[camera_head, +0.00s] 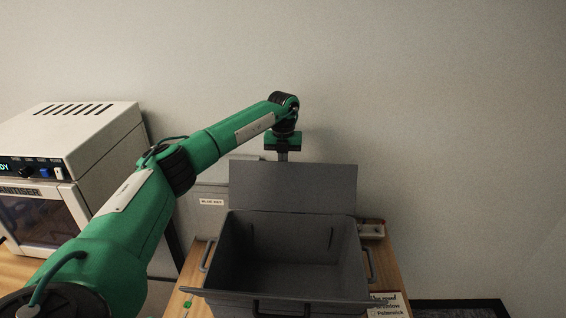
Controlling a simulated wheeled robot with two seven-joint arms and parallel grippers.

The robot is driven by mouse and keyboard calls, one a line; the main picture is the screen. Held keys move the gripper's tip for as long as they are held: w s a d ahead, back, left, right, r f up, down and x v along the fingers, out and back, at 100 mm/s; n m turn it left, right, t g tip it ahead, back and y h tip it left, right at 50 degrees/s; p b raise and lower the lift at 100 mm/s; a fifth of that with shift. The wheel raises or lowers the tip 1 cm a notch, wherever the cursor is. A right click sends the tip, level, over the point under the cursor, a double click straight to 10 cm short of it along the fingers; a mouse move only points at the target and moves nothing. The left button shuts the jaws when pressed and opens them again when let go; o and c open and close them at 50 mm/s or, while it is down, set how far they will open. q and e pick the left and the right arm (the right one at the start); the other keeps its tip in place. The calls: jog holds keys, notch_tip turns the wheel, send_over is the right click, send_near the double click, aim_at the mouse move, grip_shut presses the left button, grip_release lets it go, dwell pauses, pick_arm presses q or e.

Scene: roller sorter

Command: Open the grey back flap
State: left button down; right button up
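The grey back flap (293,186) stands roughly upright along the far edge of the grey box (232,262). The box is open at the top and looks empty inside. My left arm reaches in from the left over the box's far side. My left gripper (283,155) points down at the flap's top edge, left of its middle. The flap seems to hide the fingertips, so I cannot tell whether they touch it or how far apart they are. My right gripper is not in view.
The box sits on a wooden table (398,275). A grey labelled container (208,190) stands behind left, and a white oven-like machine (75,140) stands at left. A small tray (372,229) and a printed card (388,306) lie at right. The wall behind is bare.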

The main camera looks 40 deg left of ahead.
pick_arm(q)
jog(key=shift+f, duration=0.2)
jog(key=shift+r, duration=0.15)
notch_tip(320, 180, up, 14)
jog(key=b, duration=0.3)
jog(key=shift+w+a, duration=0.15)
jog(key=shift+w, duration=0.05)
